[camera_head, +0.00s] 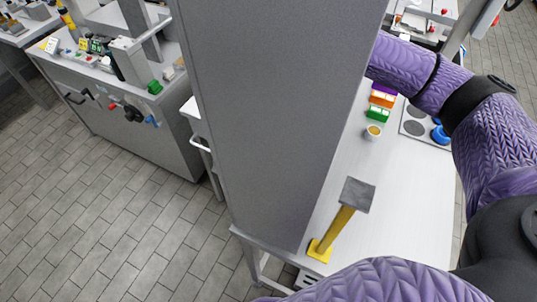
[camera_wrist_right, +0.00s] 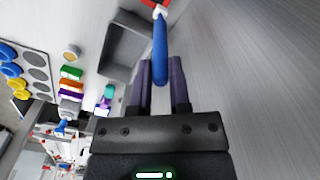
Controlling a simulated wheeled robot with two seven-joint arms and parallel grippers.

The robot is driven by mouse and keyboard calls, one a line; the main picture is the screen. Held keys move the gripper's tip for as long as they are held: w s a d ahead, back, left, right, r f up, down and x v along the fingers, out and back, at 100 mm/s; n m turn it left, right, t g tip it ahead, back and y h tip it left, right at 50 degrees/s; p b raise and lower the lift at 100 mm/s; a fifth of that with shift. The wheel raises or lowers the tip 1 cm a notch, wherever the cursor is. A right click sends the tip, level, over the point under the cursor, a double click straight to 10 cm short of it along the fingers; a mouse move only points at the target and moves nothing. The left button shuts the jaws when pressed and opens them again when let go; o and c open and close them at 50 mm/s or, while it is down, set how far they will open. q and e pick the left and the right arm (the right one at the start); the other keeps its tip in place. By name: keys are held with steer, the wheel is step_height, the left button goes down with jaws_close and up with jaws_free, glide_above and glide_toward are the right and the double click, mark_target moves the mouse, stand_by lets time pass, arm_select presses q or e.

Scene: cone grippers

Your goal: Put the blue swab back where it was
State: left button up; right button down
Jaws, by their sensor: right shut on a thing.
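In the right wrist view my right gripper (camera_wrist_right: 163,88) is shut on the blue swab (camera_wrist_right: 160,55). The swab has a long blue handle, with a white part and a red part at its far end, near the top edge. The lower end of the handle lies between the fingers. A grey open bin (camera_wrist_right: 125,45) is just left of the swab in that view and looks empty. In the head view neither gripper nor the swab shows. My purple right arm reaches across the right side there, and its end is out of sight behind the grey column.
A tall grey column (camera_head: 270,100) blocks the middle of the head view. On the white table (camera_head: 405,185) are a yellow stand with a grey top (camera_head: 358,195), a small cup (camera_head: 373,132), coloured boxes (camera_head: 380,113) and a tray with round wells (camera_head: 415,128).

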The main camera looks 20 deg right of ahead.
steer(key=f, duration=0.9)
steer(key=shift+s+d+f, duration=0.1)
steer(key=shift+s+f, duration=0.2)
steer(key=shift+s, duration=0.1)
steer(key=shift+f, duration=0.2)
arm_select(q)
steer(key=shift+s+a+f, duration=0.2)
steer(key=shift+s+a, duration=0.25)
steer(key=shift+s, duration=0.05)
arm_select(e)
steer(key=shift+f+b, duration=0.1)
steer(key=shift+b, duration=0.3)
steer(key=c, duration=0.6)
jaws_free()
steer(key=shift+w, duration=0.1)
arm_select(q)
steer(key=shift+d+f, duration=0.1)
steer(key=shift+d, duration=0.2)
steer(key=shift+d, duration=0.1)
